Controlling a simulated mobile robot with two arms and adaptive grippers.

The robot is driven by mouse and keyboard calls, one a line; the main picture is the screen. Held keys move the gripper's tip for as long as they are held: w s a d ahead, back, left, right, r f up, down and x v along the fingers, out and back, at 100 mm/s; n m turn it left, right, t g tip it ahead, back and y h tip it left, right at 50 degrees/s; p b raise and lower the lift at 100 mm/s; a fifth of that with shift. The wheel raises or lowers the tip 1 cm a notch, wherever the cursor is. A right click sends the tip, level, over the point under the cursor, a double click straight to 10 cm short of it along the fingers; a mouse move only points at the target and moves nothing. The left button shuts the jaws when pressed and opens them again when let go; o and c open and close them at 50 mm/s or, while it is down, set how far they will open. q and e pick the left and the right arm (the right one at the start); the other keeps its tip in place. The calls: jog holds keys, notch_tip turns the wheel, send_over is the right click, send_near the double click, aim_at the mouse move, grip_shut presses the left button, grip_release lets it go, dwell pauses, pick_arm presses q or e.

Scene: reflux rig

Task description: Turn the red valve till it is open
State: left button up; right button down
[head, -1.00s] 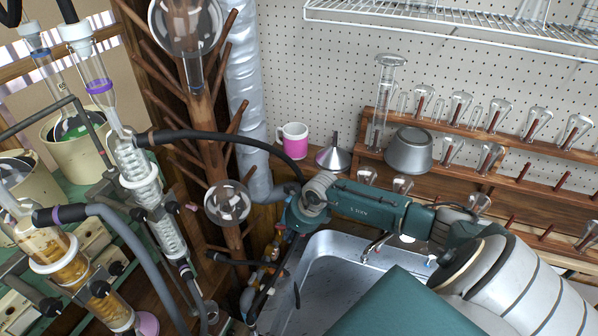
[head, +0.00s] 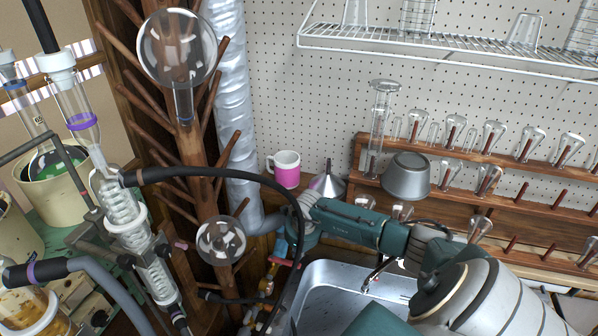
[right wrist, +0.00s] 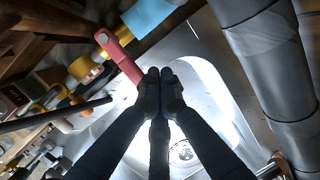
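The red valve handle (right wrist: 121,57) is a flat red lever at upper left in the right wrist view, beside a brass fitting (right wrist: 83,68) and a light blue part (right wrist: 150,15). In the head view the red handle (head: 285,263) shows small below my right wrist. My right gripper (right wrist: 161,77) has its dark fingertips together with nothing visible between them. The handle's lower end lies close beside the left fingertip; whether they touch I cannot tell. In the head view a black hose crosses near my right gripper and its fingers are hard to make out. My left gripper is not in view.
A metal sink (head: 330,285) lies under my right arm. A wooden drying rack with pegs and round flasks (head: 221,241) stands left of it. The black hose (head: 235,172) arches close to my wrist. A pink-and-white mug (head: 286,168) and metal funnel (head: 327,183) stand behind.

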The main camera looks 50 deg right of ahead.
aim_at(296, 264)
jog(key=shift+s+a+f+p, duration=0.35)
jog(key=shift+a+f+p, duration=0.1)
jog(key=shift+a+f, duration=0.1)
jog(key=shift+s+a+f+p, duration=0.3)
jog(key=shift+a+f+p, duration=0.1)
jog(key=shift+a+p, duration=0.1)
jog(key=a, duration=0.3)
jog(key=w+a, duration=0.1)
jog(key=a, duration=0.5)
jog(key=shift+w+a+f, duration=0.15)
jog(key=shift+w+f, duration=0.1)
jog(key=shift+s+d+r+p, duration=0.15)
jog(key=shift+r+p, duration=0.45)
jog(key=shift+r, duration=0.05)
jog(key=shift+s+d+r+p, duration=0.1)
jog(key=shift+d+r+p, duration=0.05)
jog(key=shift+r+p, duration=0.45)
jog(key=shift+s+d+r+p, duration=0.1)
jog(key=shift+r+p, duration=0.2)
jog(key=shift+r, duration=0.25)
jog(key=shift+s+d+r+p, duration=0.1)
jog(key=shift+r+p, duration=0.2)
jog(key=shift+r, duration=0.25)
